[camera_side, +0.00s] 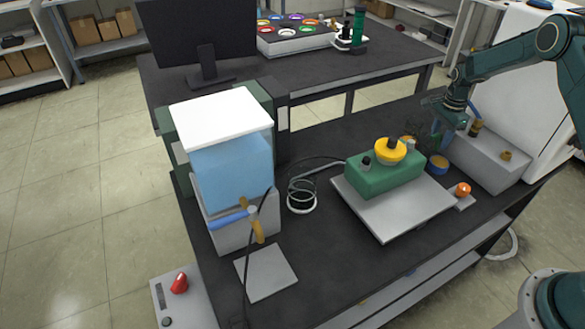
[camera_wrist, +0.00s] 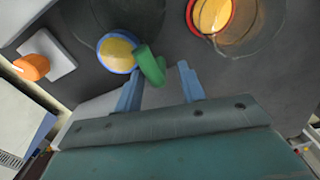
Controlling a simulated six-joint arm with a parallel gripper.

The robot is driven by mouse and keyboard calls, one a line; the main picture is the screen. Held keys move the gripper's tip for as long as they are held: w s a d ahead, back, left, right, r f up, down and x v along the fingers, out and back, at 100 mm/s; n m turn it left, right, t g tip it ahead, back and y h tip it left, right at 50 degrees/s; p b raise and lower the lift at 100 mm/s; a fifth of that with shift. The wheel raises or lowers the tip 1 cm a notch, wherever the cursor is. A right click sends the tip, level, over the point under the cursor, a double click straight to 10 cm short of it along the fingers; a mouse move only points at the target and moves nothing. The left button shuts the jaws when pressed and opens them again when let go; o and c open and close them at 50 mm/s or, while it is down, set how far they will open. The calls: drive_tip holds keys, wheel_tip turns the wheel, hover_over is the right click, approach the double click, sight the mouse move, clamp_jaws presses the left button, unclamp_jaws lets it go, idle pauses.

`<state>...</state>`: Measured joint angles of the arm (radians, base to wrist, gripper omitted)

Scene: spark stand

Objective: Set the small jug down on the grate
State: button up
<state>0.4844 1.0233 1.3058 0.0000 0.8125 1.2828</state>
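A small blue-rimmed jug (camera_wrist: 117,56) with an ochre inside and a green handle (camera_wrist: 149,66) shows in the wrist view. In the side view it is likely the blue and ochre vessel (camera_side: 437,164) on the dark bench. My gripper (camera_side: 440,138) is above and beside it. Its blue fingers (camera_wrist: 160,82) are open, the green handle between or just beyond their tips; I cannot tell whether they touch it. A flat pale plate (camera_side: 267,273) lies below the tap of the blue tank; no grate bars are visible on it, so I cannot be sure it is the grate.
A green block with a yellow top (camera_side: 386,178) stands on a pale plate (camera_side: 412,216) left of the jug. A grey box (camera_side: 490,158) is to the right. A red-rimmed vessel (camera_wrist: 211,14) is near the jug. The blue tank (camera_side: 232,172) and a coil (camera_side: 301,196) stand further left.

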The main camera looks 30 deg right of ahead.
drive_tip(key=shift+f, duration=0.3)
clamp_jaws()
idle(0.3)
